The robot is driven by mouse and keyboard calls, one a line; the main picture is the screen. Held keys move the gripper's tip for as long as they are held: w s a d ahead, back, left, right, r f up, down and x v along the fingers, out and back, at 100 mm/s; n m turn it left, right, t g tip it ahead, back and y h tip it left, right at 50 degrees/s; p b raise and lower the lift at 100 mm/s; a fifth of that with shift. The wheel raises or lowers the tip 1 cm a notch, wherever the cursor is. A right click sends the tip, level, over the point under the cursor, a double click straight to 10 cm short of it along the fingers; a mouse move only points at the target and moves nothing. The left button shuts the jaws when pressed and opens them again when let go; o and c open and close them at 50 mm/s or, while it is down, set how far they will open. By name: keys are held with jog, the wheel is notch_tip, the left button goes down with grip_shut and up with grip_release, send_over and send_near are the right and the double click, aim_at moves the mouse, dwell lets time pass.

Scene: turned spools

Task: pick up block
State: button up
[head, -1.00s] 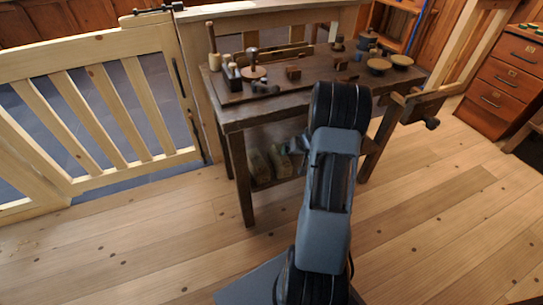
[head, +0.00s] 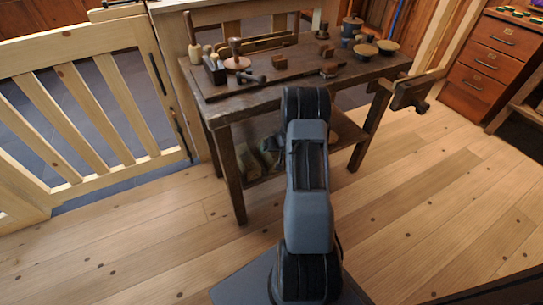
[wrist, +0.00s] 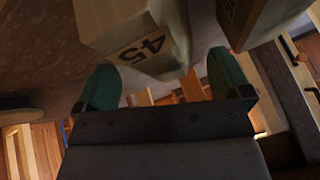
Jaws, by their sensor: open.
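A pale wooden block marked "45" (wrist: 135,35) fills the upper middle of the wrist view. My gripper (wrist: 163,78) is open, with its green fingertips apart to either side of the block's lower end. I cannot tell whether either finger touches it. A second pale block (wrist: 262,18) with dark markings is at the upper right, beside the first. In the head view, pale pieces (head: 247,162) lie on the workbench's lower shelf, partly hidden by my arm. My gripper is near that shelf and hard to make out there.
The dark workbench (head: 235,103) has its top above the shelf and legs on both sides. Several turned pieces and small brown cubes (head: 279,62) stand on top. A pale wooden gate (head: 95,105) is at left, and drawers (head: 495,65) at right. The floor in front is clear.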

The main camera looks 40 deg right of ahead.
jog(key=shift+x, duration=1.55)
jog(key=shift+f+b, duration=0.25)
jog(key=shift+b, duration=0.6)
jog(key=c, duration=1)
jog(key=shift+c, duration=0.5)
jog(key=shift+r, duration=0.15)
